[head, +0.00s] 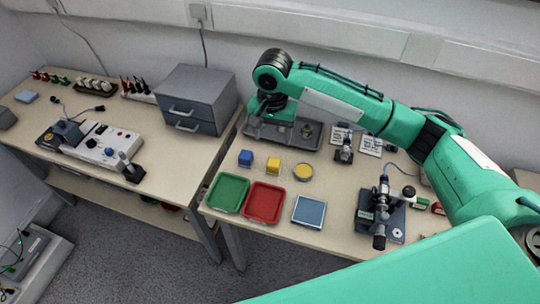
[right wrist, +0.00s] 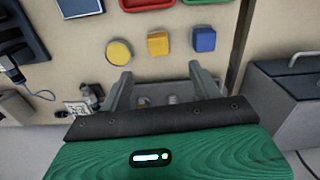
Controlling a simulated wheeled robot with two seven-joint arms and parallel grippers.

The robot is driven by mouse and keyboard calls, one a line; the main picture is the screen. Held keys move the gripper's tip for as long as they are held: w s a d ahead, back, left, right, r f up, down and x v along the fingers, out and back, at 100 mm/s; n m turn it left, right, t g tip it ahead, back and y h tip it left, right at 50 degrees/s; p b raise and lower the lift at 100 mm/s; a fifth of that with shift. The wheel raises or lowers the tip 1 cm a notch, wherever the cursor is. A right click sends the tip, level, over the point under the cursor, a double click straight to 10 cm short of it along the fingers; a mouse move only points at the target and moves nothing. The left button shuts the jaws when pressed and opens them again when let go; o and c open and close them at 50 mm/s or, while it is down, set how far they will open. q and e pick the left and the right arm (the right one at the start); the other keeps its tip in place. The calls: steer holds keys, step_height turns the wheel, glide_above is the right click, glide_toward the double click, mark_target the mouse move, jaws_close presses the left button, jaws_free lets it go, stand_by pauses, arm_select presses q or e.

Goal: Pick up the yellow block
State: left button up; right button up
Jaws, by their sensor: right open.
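The yellow block (head: 273,165) stands on the right-hand table, between a blue block (head: 245,158) and a round yellow disc (head: 303,171). In the right wrist view the yellow block (right wrist: 158,44) lies beyond the fingertips, roughly in line with the gap between them. My right gripper (right wrist: 160,72) is open and empty, with clear space between its fingers and the block. In the head view it is partly hidden by its own wrist, over the table's back beside the grey cabinet. My left gripper is not in view.
A green tray (head: 213,205), a red tray (head: 247,210) and a blue pad (head: 308,211) lie in front of the blocks. A grey drawer cabinet (head: 196,98) stands at the left. A microscope-like device (head: 382,212) stands at the right.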

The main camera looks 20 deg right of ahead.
mark_target(274, 162)
step_height(274, 162, down, 8)
steer(key=shift+s+r, duration=0.1)
steer(key=shift+s, duration=0.05)
steer(key=f, duration=0.4)
steer(key=shift+w+d+f, duration=0.2)
steer(key=shift+d+f, duration=0.15)
steer(key=shift+f, duration=0.3)
steer(key=c, duration=1)
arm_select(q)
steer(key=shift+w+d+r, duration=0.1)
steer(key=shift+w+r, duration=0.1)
arm_select(e)
steer(key=shift+c, duration=0.4)
steer(key=shift+r, duration=0.1)
